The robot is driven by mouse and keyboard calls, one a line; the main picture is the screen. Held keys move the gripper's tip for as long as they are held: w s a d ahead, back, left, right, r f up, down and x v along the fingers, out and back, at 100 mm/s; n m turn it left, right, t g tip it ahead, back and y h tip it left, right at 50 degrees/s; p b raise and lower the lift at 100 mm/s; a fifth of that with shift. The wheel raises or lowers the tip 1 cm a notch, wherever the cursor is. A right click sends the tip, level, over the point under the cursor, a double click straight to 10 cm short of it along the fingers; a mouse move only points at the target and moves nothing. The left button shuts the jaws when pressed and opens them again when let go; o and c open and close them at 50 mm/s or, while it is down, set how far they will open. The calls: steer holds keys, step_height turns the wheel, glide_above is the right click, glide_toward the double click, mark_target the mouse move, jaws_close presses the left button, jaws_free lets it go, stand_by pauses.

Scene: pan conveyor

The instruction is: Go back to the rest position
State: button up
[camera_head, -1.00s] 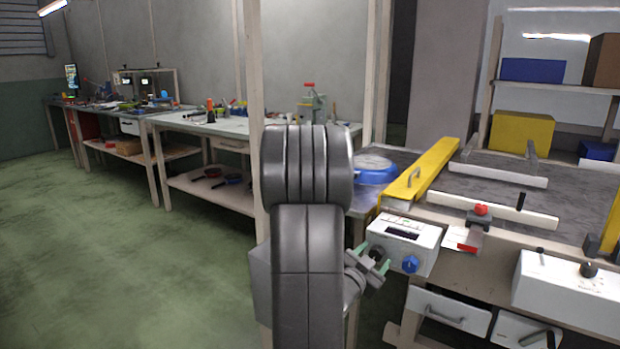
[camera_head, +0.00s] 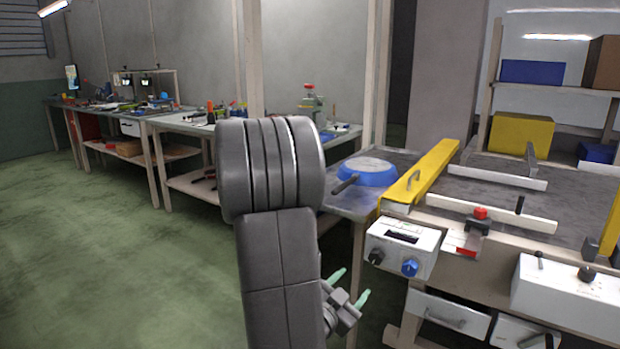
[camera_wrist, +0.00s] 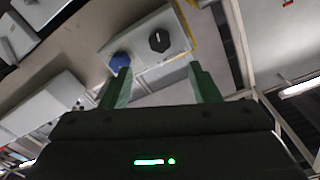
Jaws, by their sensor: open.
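My gripper (camera_head: 350,289) is open, its two green fingers apart with nothing between them. In the head view it hangs low beside my dark grey arm, in front of the workbench and left of the white control box (camera_head: 402,247). The wrist view also shows my gripper (camera_wrist: 158,88) with its fingers spread, and beyond them the control box (camera_wrist: 147,38) with a black knob and a blue knob. My arm hides part of the benches behind it.
A blue pan (camera_head: 367,172) lies on the grey table left of the yellow rail (camera_head: 430,172) of the conveyor (camera_head: 480,192). White drawers (camera_head: 449,312) are under it. Long workbenches with tools stand behind. The green floor (camera_head: 110,250) at left is clear.

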steer(key=x, duration=1.2)
steer(key=shift+r, duration=0.25)
steer(key=n+p, duration=0.6)
steer(key=p, duration=0.1)
steer(key=shift+s, duration=0.1)
glide_toward(374, 259)
steer(key=shift+f+v, duration=0.2)
steer(key=shift+v, duration=2.05)
